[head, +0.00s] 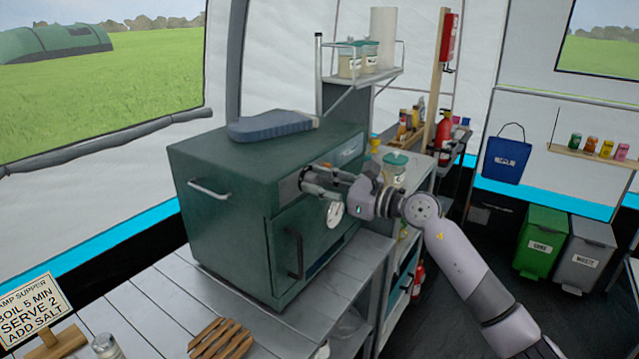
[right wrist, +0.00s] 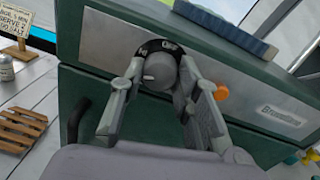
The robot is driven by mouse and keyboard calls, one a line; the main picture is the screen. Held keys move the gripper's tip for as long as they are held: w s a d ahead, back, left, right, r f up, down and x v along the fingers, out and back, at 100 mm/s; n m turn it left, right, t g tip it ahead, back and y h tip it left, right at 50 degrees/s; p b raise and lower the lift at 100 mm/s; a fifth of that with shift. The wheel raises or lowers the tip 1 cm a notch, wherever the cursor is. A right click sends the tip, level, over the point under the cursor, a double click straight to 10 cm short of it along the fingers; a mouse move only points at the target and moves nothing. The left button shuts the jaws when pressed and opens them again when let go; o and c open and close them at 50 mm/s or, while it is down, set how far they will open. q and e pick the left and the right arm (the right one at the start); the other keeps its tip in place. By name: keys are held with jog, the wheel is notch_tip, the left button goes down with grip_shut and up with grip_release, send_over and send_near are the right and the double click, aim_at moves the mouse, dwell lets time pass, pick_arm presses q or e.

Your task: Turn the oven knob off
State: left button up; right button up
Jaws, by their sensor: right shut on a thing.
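The dark green oven (head: 225,200) stands on the slatted table. Its grey control panel faces my right arm. In the right wrist view the grey round knob (right wrist: 160,68) sits on a black dial with small white lettering above it that I cannot read for sure. A pale mark shows on the knob's left side. My right gripper (head: 308,180) reaches the panel from the right and is shut on the knob, with one finger on each side; it also shows in the right wrist view (right wrist: 162,82). My left gripper is not in view.
An orange button (right wrist: 221,92) sits right of the knob. A blue folded cloth or mitt (head: 270,125) lies on the oven top. A wooden trivet (head: 221,338) lies on the table (head: 165,290).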

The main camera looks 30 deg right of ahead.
jog(key=shift+c, duration=0.4)
jog(key=m+p, duration=0.4)
jog(key=m, duration=0.1)
jog(key=shift+r, duration=0.15)
jog(key=m+p, duration=0.5)
jog(key=m, duration=0.1)
jog(key=shift+a+t, duration=0.1)
jog(key=shift+t, duration=0.2)
jog(key=m+p, duration=0.4)
jog(key=m, duration=0.1)
jog(key=shift+s+m+h+p, duration=0.1)
jog(key=shift+m+h+p, duration=0.2)
jog(key=shift+m+p, duration=0.1)
jog(key=m+p, duration=0.2)
jog(key=m, duration=0.2)
jog(key=shift+p, duration=0.4)
jog(key=shift+m+t+h+p, duration=0.3)
jog(key=shift+m+p, duration=0.2)
jog(key=shift+m, duration=0.4)
